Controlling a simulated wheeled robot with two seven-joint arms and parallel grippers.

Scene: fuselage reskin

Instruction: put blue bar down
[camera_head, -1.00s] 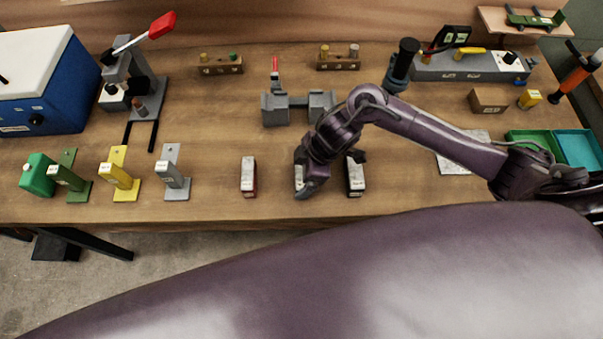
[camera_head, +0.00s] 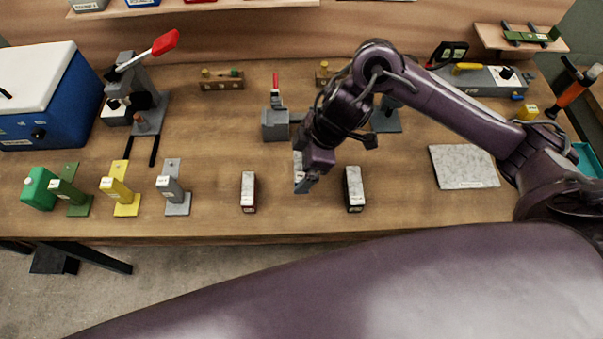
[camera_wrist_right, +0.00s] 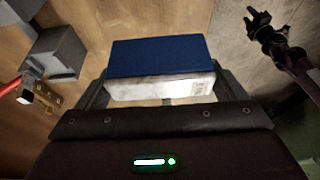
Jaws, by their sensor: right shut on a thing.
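My right gripper (camera_head: 302,178) is shut on the blue bar, which is mostly hidden behind it in the head view; a pale top face (camera_head: 298,166) shows. In the right wrist view the blue bar (camera_wrist_right: 160,58) sits between the two fingers, with a blue face and a pale, mottled face carrying a small label. I cannot tell whether it touches the bench (camera_head: 225,140). A dark gripper-like arm end (camera_wrist_right: 270,30), seemingly my left, shows at upper right in the wrist view; its jaws are too unclear to read. My left gripper is not in the head view.
A red-sided bar (camera_head: 248,190) stands to the left of my right gripper and another pale-topped bar (camera_head: 354,188) to the right. A grey fixture (camera_head: 276,124) stands behind. Grey (camera_head: 173,188), yellow (camera_head: 120,190) and green (camera_head: 70,190) brackets are at left. A mottled plate (camera_head: 464,166) lies right.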

